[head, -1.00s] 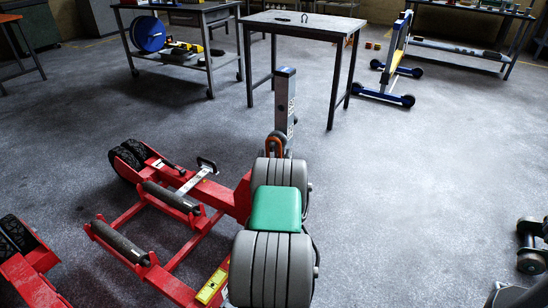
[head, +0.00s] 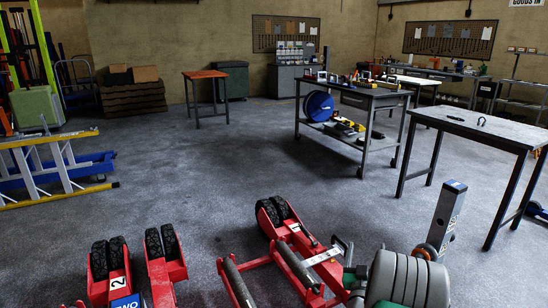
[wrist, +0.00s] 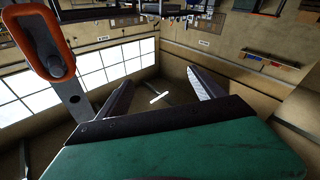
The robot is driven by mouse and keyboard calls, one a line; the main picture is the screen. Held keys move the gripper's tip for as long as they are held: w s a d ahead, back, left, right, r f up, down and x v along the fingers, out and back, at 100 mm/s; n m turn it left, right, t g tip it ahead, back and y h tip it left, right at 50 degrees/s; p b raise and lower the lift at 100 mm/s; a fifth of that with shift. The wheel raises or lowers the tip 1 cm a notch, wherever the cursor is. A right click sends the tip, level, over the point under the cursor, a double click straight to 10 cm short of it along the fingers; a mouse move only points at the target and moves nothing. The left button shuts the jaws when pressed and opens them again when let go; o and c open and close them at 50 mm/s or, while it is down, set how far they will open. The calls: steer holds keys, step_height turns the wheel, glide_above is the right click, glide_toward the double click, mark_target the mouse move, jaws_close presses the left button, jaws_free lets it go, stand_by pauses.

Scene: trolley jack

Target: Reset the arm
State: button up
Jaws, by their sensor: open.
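My gripper (wrist: 160,92) shows in the wrist view as two dark fingers spread apart, with nothing between them. They point toward a corner of the room, with bright windows to the left. A green casing fills the bottom of that view. In the head view I cannot make out the fingers. A grey ridged body with green parts sits at the bottom right there and seems to be my arm. Beside it is a tilted grey post (head: 446,213) with a blue-marked top; I cannot tell whether it is mine.
Red wheeled frames (head: 296,274) lie low in front; whether they are mine is unclear. A dark table (head: 490,128) stands right. A two-tier workbench (head: 376,95) is behind it. A yellow ladder (head: 50,165) lies left. The middle floor is clear.

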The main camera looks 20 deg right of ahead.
steer(key=w+a+r+n+y+p, duration=0.45)
steer(key=w+a+r+y, duration=0.25)
steer(key=w+a+r, duration=0.4)
steer(key=s+a+r+n+g+y+p, duration=0.1)
steer(key=s+a+r+y+p, duration=0.15)
steer(key=a, duration=0.45)
steer(key=s+a+r+n+g+y+p, duration=0.1)
steer(key=a+r+g+y+p, duration=0.2)
steer(key=a, duration=0.4)
steer(key=s+a+r+g+p, duration=0.2)
steer(key=s+a+r+p, duration=0.1)
steer(key=s, duration=0.4)
steer(key=s+a+r+g+p, duration=0.3)
steer(key=s+a+p, duration=0.1)
steer(key=s, duration=0.4)
steer(key=s+a+r+g+p, duration=0.3)
steer(key=s+a, duration=0.3)
steer(key=s, duration=0.2)
steer(key=shift+s+r+m+y+p, duration=0.25)
steer(key=shift+r+m+y+p, duration=0.1)
steer(key=shift+r+m+p, duration=0.2)
steer(key=shift+d, duration=0.15)
